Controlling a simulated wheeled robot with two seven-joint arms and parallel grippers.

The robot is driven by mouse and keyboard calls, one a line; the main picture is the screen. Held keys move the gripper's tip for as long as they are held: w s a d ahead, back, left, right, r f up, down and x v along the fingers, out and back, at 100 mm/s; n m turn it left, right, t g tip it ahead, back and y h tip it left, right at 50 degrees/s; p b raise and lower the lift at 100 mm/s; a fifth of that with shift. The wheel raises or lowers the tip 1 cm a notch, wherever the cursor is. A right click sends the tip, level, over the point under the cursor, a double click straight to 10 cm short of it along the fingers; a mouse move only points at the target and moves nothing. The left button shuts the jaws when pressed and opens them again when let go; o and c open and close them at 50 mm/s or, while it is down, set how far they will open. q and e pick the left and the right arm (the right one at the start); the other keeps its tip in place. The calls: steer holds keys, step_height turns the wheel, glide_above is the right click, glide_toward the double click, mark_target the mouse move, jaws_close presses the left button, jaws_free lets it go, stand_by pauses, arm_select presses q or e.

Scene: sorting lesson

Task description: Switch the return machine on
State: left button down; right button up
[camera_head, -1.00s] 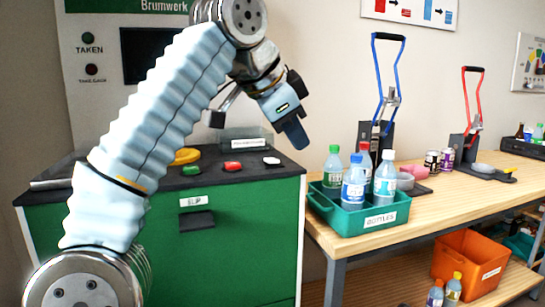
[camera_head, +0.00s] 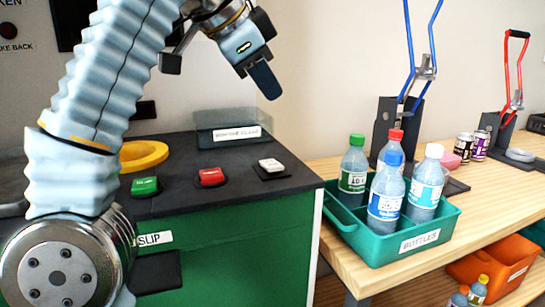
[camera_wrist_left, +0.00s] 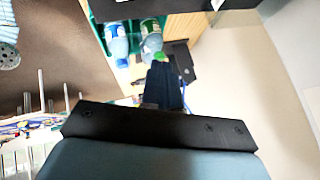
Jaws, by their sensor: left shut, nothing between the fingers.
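The return machine (camera_head: 230,250) is a green cabinet with a dark top. On its top are a green button (camera_head: 145,186), a red button (camera_head: 211,177) and a white button (camera_head: 271,166). A yellow ring (camera_head: 143,155) lies behind the green button. My left gripper (camera_head: 265,82) is shut and empty, in the air above and behind the red and white buttons, touching neither. Its dark fingers (camera_wrist_left: 163,88) also show in the left wrist view. My left arm hides part of the machine's left side. My right gripper is not in view.
A teal crate (camera_head: 400,246) with several bottles stands on the wooden table to the right. Blue (camera_head: 424,70) and red (camera_head: 517,75) lever presses stand behind it. A clear labelled bin (camera_head: 232,128) is at the machine's back. An orange crate (camera_head: 500,262) sits below.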

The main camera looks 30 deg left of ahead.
mark_target(270, 166)
arm_select(q)
steer(key=shift+s, duration=0.1)
steer(key=f, duration=0.3)
steer(key=shift+s+d+f, duration=0.15)
steer(key=shift+s+f, duration=0.05)
steer(key=f+b, duration=0.3)
steer(key=f, duration=0.1)
steer(key=shift+d, duration=0.25)
steer(key=shift+s+d+f+b, duration=0.1)
steer(key=shift+s+f+b, duration=0.1)
steer(key=shift+f+b, duration=0.4)
steer(key=shift+f, duration=0.15)
stand_by(1.2)
steer(key=shift+f, duration=0.3)
steer(key=shift+d+f+b, duration=0.1)
steer(key=shift+f+b, duration=0.25)
steer(key=shift+b, duration=0.1)
stand_by(0.5)
steer(key=shift+r, duration=0.1)
